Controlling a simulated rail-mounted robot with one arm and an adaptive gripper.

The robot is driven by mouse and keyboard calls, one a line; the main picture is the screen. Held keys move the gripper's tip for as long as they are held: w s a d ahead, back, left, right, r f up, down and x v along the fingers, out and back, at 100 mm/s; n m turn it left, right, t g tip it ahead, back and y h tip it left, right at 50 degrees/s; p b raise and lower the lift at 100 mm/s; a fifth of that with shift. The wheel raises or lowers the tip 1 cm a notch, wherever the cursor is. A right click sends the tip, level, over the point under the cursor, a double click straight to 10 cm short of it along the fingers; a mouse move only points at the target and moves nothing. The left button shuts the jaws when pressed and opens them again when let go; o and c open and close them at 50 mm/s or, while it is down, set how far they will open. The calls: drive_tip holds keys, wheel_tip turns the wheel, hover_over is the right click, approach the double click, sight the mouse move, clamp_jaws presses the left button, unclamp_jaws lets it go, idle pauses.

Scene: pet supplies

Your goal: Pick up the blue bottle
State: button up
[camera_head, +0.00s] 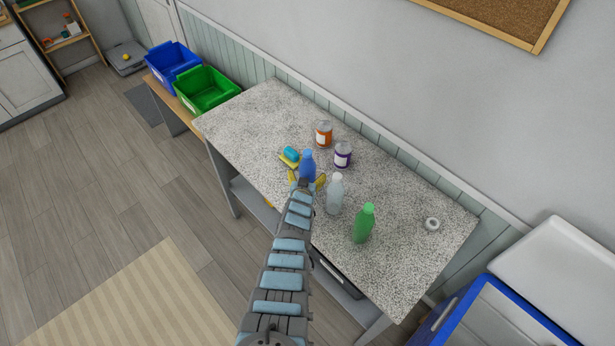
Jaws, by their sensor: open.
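The blue bottle (307,164) stands upright on the speckled table (244,120), near its middle. My arm reaches up from the bottom of the view, and my gripper (308,181) is at the near side of the bottle. Its yellow fingers are spread to the left and right of the bottle's lower part. The gripper is open. The wrist hides the bottle's base, so I cannot tell whether the fingers touch it.
A clear bottle (334,194) stands close right of the gripper, with a green bottle (363,224) farther right. Orange-labelled (323,134) and purple-labelled (343,155) jars stand behind. A cyan-and-yellow item (290,155) lies left. A white ring (432,224) lies right. The table's left end is clear.

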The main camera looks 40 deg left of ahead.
sight(307, 157)
drive_tip(key=shift+b+x, duration=0.85)
drive_tip(key=shift+x, duration=0.05)
drive_tip(key=shift+r, duration=0.1)
drive_tip(key=c, duration=1.3)
drive_tip(key=shift+r, duration=0.1)
drive_tip(key=shift+c, duration=0.2)
wheel_tip(307, 157, up, 10)
drive_tip(key=p, duration=0.9)
drive_tip(key=shift+p, duration=0.3)
